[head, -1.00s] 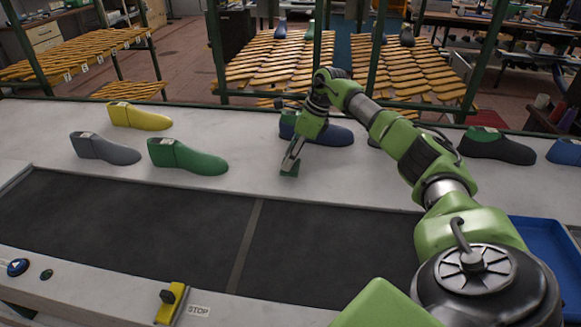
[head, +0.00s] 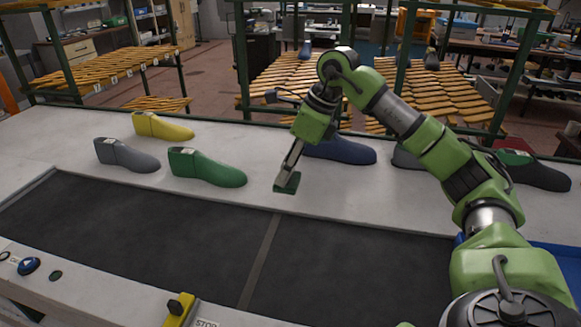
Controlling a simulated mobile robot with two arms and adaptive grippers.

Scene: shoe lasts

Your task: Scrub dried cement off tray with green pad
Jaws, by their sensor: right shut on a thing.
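My right gripper (head: 290,171) is shut on a small dark green pad (head: 287,184). The pad is at or just above the white bench top, right of the green shoe last; I cannot tell whether it touches the surface. A blue tray (head: 556,257) shows only in part at the right edge, mostly hidden behind my right arm. No dried cement can be made out on its visible part. My left gripper is not in view.
Yellow (head: 163,126), grey (head: 127,156) and green (head: 208,167) shoe lasts stand left of the pad. A blue last (head: 345,149) stands behind my right gripper, more lasts to the right. A dark conveyor belt (head: 140,230) runs in front.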

